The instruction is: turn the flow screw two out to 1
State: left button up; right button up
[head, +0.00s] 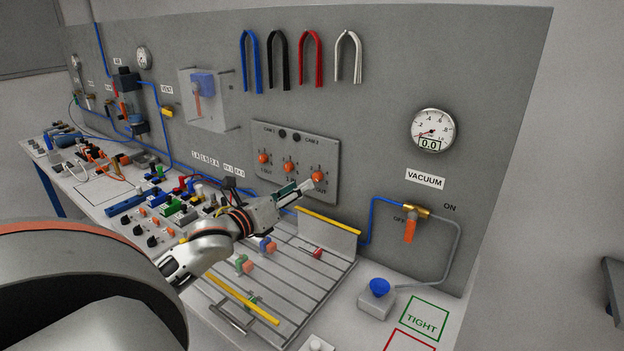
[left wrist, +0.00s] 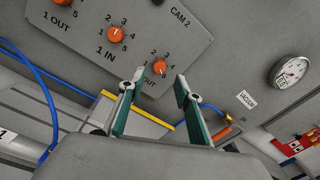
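The flow screw two out is the rightmost orange knob (head: 318,176) on the grey panel (head: 277,148), with numbers around it. In the left wrist view the same orange knob (left wrist: 159,67) appears between and just beyond the fingertips; where its pointer stands is too small to tell. My left gripper (head: 309,186) is close in front of this knob; contact cannot be told. In the left wrist view the left gripper (left wrist: 159,80) has its two teal-padded fingers apart, with nothing held. My right gripper is not in view.
Two more orange knobs, the 1 IN knob (head: 289,167) and the 1 OUT knob (head: 263,158), sit left on the panel. A yellow-edged plate (head: 327,232) stands below. A vacuum gauge (head: 432,130) and orange-handled valve (head: 410,230) are on the wall at right.

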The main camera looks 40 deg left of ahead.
aim_at(315, 178)
pick_arm(q)
jog(key=shift+w+a+f+p, duration=0.1)
jog(key=shift+w+p, duration=0.1)
jog(key=shift+w, duration=1.25)
jog(key=shift+w+a+p, duration=0.1)
jog(key=shift+w+p, duration=0.05)
jog(key=shift+w, duration=1.25)
grip_shut()
